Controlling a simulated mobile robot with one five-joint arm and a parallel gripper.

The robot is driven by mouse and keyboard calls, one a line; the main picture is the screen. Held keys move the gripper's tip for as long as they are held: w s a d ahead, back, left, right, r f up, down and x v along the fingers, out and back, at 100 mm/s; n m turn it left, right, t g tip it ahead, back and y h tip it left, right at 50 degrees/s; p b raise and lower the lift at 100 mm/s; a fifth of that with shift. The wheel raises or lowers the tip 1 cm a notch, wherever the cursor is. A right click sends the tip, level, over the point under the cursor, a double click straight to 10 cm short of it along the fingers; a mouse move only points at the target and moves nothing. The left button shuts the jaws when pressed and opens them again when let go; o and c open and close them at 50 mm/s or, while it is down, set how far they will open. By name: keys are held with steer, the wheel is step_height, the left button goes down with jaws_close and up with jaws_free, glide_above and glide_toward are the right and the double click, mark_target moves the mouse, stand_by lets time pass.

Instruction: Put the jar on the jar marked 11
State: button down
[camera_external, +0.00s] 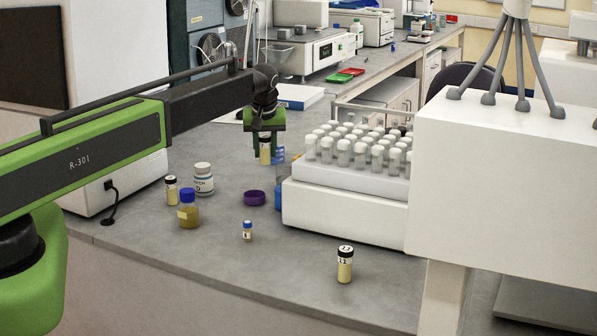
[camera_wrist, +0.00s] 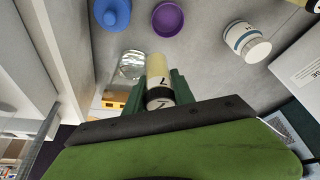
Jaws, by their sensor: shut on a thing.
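My gripper (camera_external: 265,144) is shut on a cream jar (camera_external: 265,156) with a black band, held above the bench left of the tube rack. In the wrist view the held jar (camera_wrist: 157,68) sits between the green fingers of my gripper (camera_wrist: 157,88), and its marking looks like a 7. A similar cream jar (camera_external: 345,268) with a black cap stands upright alone near the bench's front edge, right of and nearer the camera than my gripper. Its marking looks like 11, though the top is small to read. Another black-capped cream jar (camera_external: 171,193) stands at the left.
A white labelled bottle (camera_external: 203,183), a blue-capped bottle (camera_external: 189,215), a purple dish (camera_external: 255,198) and a small blue-capped vial (camera_external: 247,233) stand on the bench. The tube rack (camera_external: 345,210) is a large obstacle to the right. A clear glass vessel (camera_wrist: 132,64) is near the held jar.

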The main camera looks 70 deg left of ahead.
steer(key=shift+w+d+r, duration=0.1)
steer(key=shift+d+r, duration=0.05)
steer(key=shift+d, duration=0.1)
